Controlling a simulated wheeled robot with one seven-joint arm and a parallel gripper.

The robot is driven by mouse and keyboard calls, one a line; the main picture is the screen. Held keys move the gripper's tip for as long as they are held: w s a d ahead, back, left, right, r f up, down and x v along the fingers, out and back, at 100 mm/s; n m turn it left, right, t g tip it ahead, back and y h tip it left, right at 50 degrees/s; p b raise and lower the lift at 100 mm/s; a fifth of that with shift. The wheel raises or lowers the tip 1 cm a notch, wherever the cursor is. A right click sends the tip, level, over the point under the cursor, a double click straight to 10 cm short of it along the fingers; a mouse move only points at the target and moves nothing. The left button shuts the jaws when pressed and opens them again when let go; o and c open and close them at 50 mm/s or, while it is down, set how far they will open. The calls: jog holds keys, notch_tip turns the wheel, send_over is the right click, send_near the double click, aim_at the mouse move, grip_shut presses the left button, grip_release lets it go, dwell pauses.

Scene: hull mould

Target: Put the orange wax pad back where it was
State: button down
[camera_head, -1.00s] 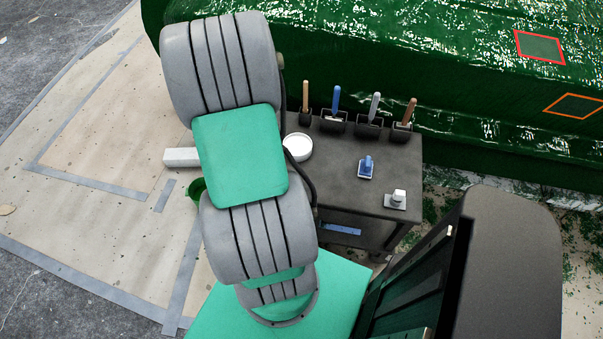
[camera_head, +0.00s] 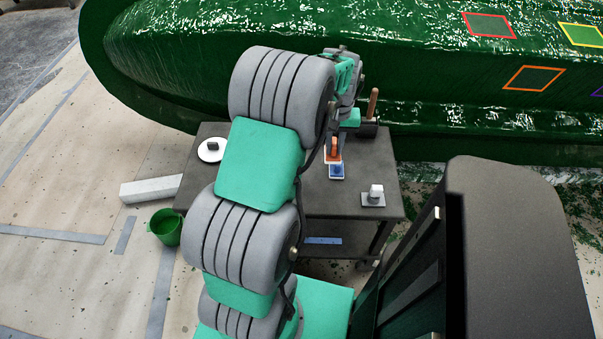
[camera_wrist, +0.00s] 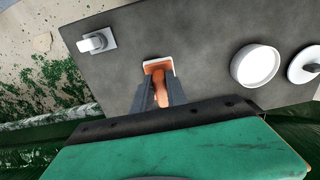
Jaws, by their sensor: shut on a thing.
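The orange wax pad (camera_head: 333,154) has an orange handle and a pale edge. In the wrist view the pad (camera_wrist: 158,66) is at the fingertips, over the dark trolley top. My gripper (camera_wrist: 160,98) is shut on its handle. In the head view my gripper (camera_head: 336,136) is partly hidden by my arm. A blue pad (camera_head: 336,172) shows just below the orange one in the head view. It does not show in the wrist view. I cannot tell how high the orange pad is above the trolley top.
The trolley (camera_head: 345,202) carries a white-grey pad (camera_head: 373,195) at its near right, a white dish (camera_wrist: 255,65) and a white lid with a dark knob (camera_head: 211,149). A brown handle stands in a pot (camera_head: 369,128) beside the gripper. The green hull mould (camera_head: 420,75) rises behind.

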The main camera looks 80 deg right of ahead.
jog(key=w+f, duration=0.2)
jog(key=w, duration=0.1)
jog(key=w+a+f, duration=0.1)
jog(key=w+f, duration=0.2)
jog(key=w+a+f, duration=0.1)
jog(key=w+f, duration=0.1)
jog(key=shift+w+a+f, duration=0.2)
jog(key=shift+w+f, duration=0.1)
jog(key=shift+w, duration=0.1)
notch_tip(320, 180, down, 3)
jog(key=shift+w+r, duration=0.1)
jog(key=shift+w, duration=0.05)
jog(key=shift+f+b, duration=0.3)
jog(key=shift+f, duration=0.1)
jog(key=c, duration=1.3)
grip_release()
jog(key=shift+c, duration=0.2)
